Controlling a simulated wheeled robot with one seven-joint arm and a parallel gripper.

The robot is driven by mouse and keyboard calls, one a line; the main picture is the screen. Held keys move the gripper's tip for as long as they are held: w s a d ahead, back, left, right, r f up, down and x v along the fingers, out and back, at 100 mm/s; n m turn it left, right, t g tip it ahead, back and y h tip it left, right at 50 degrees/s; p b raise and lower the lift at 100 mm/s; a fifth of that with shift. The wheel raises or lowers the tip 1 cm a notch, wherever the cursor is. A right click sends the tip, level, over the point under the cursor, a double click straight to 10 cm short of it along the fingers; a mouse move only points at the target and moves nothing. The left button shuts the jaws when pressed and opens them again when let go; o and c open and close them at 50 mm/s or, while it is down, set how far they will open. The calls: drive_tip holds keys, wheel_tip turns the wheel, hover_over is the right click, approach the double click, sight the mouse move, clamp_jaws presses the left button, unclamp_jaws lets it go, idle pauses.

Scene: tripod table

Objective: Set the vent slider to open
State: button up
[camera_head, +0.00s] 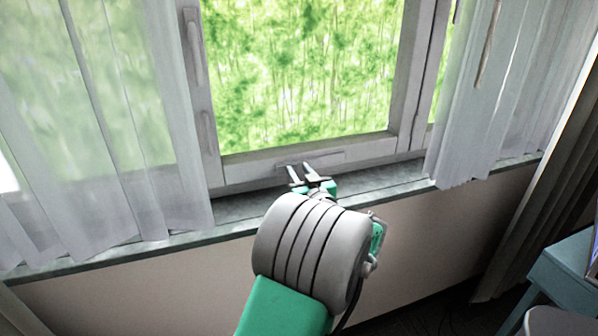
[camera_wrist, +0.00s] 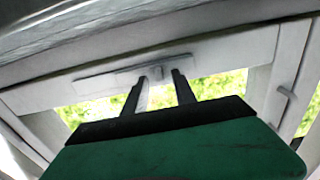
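The vent (camera_head: 328,158) is a thin pale bar on the lower rail of the window frame. In the wrist view the vent plate (camera_wrist: 100,83) runs across the frame, and a small grey slider tab (camera_wrist: 157,71) seems to show on it near the fingertips. My gripper (camera_head: 300,172) is in front of the left part of the vent, its two dark fingers apart. In the wrist view my gripper (camera_wrist: 160,76) has a clear gap between the fingertips, with the tab seen in line with this gap. I cannot tell whether the fingers touch it.
The stone sill (camera_head: 375,188) runs below the window. A sheer curtain (camera_head: 150,190) hangs at the left and another curtain (camera_head: 480,110) at the right. A window handle (camera_head: 194,42) is on the left frame. A blue table (camera_head: 562,285) stands at the lower right.

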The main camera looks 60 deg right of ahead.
drive_tip(key=shift+w+d, duration=0.1)
clamp_jaws()
idle(0.3)
idle(1.1)
